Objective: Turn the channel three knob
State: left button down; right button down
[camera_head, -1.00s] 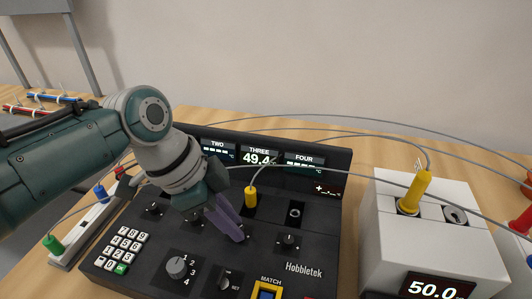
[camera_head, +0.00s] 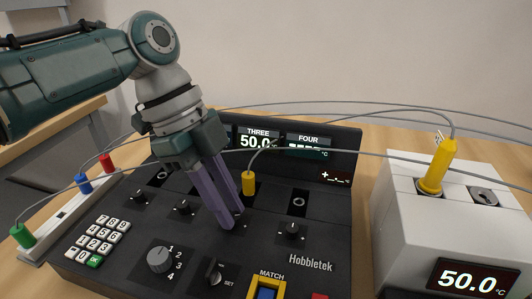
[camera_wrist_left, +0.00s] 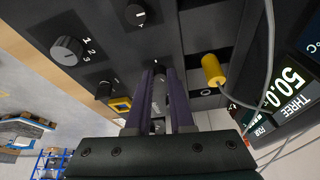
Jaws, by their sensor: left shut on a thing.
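The black control panel (camera_head: 326,262) labelled Hobbletek fills the middle of the head view. Its THREE display (camera_head: 258,137) reads 50.0. My left gripper (camera_head: 231,222) comes down from above with its purple fingers at the channel three knob, below the yellow plug (camera_head: 249,184). The fingers mostly hide that knob in the head view. In the wrist view the left gripper (camera_wrist_left: 160,82) is shut on the channel three knob (camera_wrist_left: 159,88), a finger on each side. The yellow plug (camera_wrist_left: 212,70) is apart from the fingers. My right gripper is not in view.
Neighbouring small knobs sit at left (camera_head: 183,207) and right (camera_head: 291,231). A numbered selector dial (camera_head: 160,260) and a keypad (camera_head: 97,241) lie nearer. A white block (camera_head: 412,235) reading 50.0 stands at right with a yellow probe (camera_head: 437,166). Grey cables cross above the panel.

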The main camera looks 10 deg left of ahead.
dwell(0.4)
pick_arm(q)
jog(key=c, duration=0.8)
grip_release()
jog(key=v, duration=1)
jog(key=shift+d, duration=0.1)
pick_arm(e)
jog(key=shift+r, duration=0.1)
